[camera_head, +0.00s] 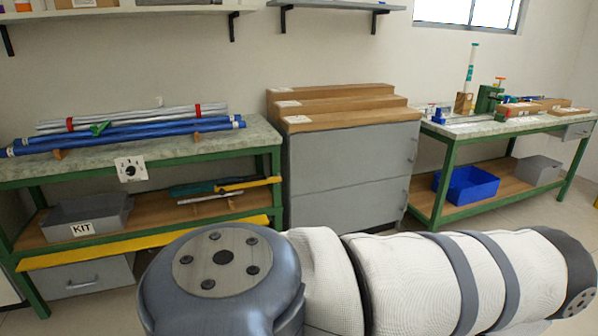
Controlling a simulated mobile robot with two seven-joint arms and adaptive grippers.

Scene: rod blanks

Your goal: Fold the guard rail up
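The likely guard rail is a long yellow bar (145,243) along the front of the left green-framed bench (262,135). It runs low, at about the level of the lower shelf's front edge, and slants up to the right in the picture. My arm in the foreground comes close to its right end in the picture. Neither of my gripper tips is in view.
Blue and silver rods (130,132) lie on the left bench top. A grey KIT bin (88,217) stands on its lower shelf. A grey cabinet (350,165) with wooden steps stands in the middle. A second bench (520,123) with tools stands right.

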